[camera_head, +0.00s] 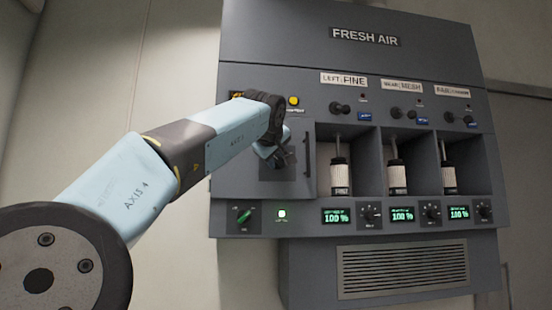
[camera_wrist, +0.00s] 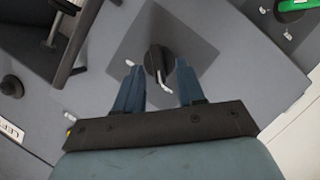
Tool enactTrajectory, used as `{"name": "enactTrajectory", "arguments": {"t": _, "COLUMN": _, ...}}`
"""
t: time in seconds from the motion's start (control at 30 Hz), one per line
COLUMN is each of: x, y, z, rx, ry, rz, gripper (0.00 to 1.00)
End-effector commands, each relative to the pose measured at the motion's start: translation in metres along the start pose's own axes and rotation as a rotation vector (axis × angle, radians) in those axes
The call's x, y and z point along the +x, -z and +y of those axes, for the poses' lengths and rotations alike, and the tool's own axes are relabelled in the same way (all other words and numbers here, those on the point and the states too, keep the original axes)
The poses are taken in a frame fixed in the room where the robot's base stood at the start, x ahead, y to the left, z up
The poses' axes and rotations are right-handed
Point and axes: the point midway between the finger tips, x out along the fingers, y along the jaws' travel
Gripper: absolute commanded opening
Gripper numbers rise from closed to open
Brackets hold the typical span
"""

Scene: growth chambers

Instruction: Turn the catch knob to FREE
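The black catch knob (camera_wrist: 157,60) with a white pointer sits on a darker square plate (camera_wrist: 190,45) in the wrist view. Its pointer end is toward the bottom of that view. My gripper (camera_wrist: 157,66) is open, with one finger on each side of the knob and a visible gap to it on both sides. In the head view my gripper (camera_head: 280,157) is at the panel's left door, in front of the square plate, and mostly hides the knob. I cannot read any FREE mark by the knob.
The grey FRESH AIR cabinet (camera_head: 400,75) has three open bays with white cylinders (camera_head: 340,178) right of the door. A vertical door handle (camera_head: 307,155) is close to my gripper's right.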

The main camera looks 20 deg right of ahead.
Motion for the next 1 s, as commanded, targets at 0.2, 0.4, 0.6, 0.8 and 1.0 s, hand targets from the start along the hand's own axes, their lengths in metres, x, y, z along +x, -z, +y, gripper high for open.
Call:
{"name": "enactTrajectory", "arguments": {"t": 0.2, "x": 0.0056, "y": 0.0001, "z": -0.0002, "rx": 0.000, "ry": 0.000, "rz": 0.001, "gripper": 0.39}}
{"name": "enactTrajectory", "arguments": {"t": 0.4, "x": 0.0056, "y": 0.0000, "z": -0.0001, "rx": 0.000, "ry": 0.000, "rz": 0.000, "gripper": 0.39}}
{"name": "enactTrajectory", "arguments": {"t": 0.6, "x": 0.0056, "y": -0.0001, "z": 0.0001, "rx": 0.001, "ry": 0.000, "rz": 0.000, "gripper": 0.21}}
{"name": "enactTrajectory", "arguments": {"t": 0.8, "x": 0.0059, "y": -0.0006, "z": 0.0005, "rx": 0.001, "ry": -0.001, "rz": -0.001, "gripper": 0.02}}
{"name": "enactTrajectory", "arguments": {"t": 1.0, "x": 0.0060, "y": -0.0007, "z": 0.0002, "rx": 0.001, "ry": 0.000, "rz": -0.001, "gripper": 0.00}}
